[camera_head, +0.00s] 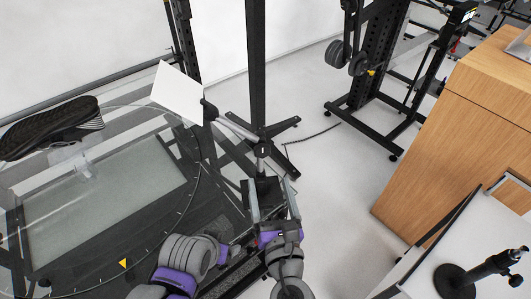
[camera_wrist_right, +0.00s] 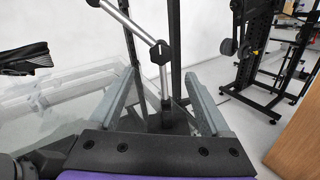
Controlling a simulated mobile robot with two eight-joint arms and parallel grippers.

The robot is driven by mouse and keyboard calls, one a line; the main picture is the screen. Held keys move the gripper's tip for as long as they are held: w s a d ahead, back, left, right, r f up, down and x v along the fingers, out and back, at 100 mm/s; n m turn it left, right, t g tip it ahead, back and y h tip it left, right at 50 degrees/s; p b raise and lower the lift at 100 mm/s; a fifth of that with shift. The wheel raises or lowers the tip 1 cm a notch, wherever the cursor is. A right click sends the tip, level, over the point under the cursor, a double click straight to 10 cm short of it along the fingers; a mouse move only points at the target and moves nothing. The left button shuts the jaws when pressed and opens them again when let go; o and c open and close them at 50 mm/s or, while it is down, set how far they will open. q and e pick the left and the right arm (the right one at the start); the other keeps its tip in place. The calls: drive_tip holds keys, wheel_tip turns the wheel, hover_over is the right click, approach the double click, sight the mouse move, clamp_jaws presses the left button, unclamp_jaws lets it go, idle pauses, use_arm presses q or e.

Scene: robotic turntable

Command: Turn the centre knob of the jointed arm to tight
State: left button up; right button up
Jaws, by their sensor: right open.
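The jointed arm has silver tubes (camera_head: 238,126) and a black centre knob (camera_head: 262,149) at its elbow. The knob also shows in the right wrist view (camera_wrist_right: 160,52), above and beyond the fingertips. One tube runs up and left from the knob to a black clamp (camera_head: 208,110) at a white card (camera_head: 178,93). The other tube runs down behind my gripper. My right gripper (camera_head: 270,184) is open and empty, just below the knob in the head view. Its fingers also show apart in the right wrist view (camera_wrist_right: 160,76).
A glass turntable (camera_head: 110,205) carries a dark shoe (camera_head: 52,126) on a clear stand at the left. A black upright post (camera_head: 256,65) stands behind the knob. A wooden cabinet (camera_head: 440,150) and a black rack (camera_head: 378,80) are at the right, with open floor between.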

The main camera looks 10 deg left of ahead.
sight(263, 153)
drive_tip(key=x, duration=0.9)
drive_tip(key=shift+w, duration=0.3)
clamp_jaws()
